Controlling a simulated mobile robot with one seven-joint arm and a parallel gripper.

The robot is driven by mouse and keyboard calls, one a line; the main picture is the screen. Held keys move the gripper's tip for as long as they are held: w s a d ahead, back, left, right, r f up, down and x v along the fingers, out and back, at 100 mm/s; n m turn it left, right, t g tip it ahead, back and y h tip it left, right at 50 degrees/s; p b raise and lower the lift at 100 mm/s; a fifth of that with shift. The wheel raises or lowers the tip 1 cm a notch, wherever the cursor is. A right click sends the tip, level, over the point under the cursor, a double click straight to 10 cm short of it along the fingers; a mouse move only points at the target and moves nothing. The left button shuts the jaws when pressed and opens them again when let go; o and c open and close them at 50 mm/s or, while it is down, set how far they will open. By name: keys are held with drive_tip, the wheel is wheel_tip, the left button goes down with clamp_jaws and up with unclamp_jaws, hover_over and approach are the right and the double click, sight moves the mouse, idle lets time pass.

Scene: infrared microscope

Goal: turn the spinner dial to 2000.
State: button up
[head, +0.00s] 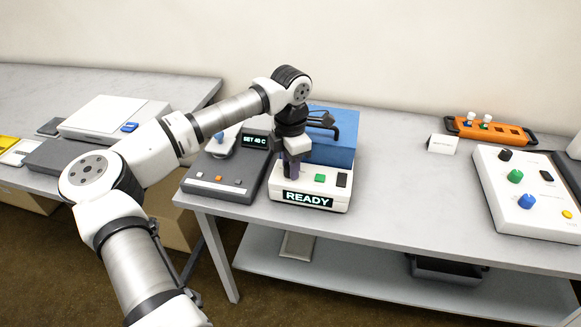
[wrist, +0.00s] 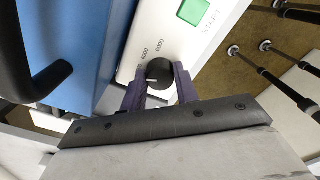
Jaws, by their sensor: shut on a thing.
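The spinner is the white machine (head: 312,195) with a blue lid (head: 335,150), a green button and a display reading READY. Its black dial (wrist: 159,70) shows in the wrist view beside printed numbers; 6000 is legible and one looks like 4000. A light pointer mark on the dial faces left, toward my left finger, which covers part of the scale. My gripper (wrist: 158,84) points down at the panel with its two purple fingers on either side of the dial, shut on it. In the head view my gripper (head: 292,165) hides the dial.
A dark grey device (head: 225,178) with a SET 40 C display stands close on the left. The lid's black handle (wrist: 40,75) is near my gripper. A control box with coloured knobs (head: 527,195) and an orange rack (head: 490,132) are at the right.

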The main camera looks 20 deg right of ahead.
idle(0.3)
drive_tip(key=o, duration=1)
drive_tip(key=shift+r, duration=0.1)
wheel_tip(320, 180, up, 14)
drive_tip(key=shift+f+b, duration=0.15)
drive_tip(key=shift+b, duration=1)
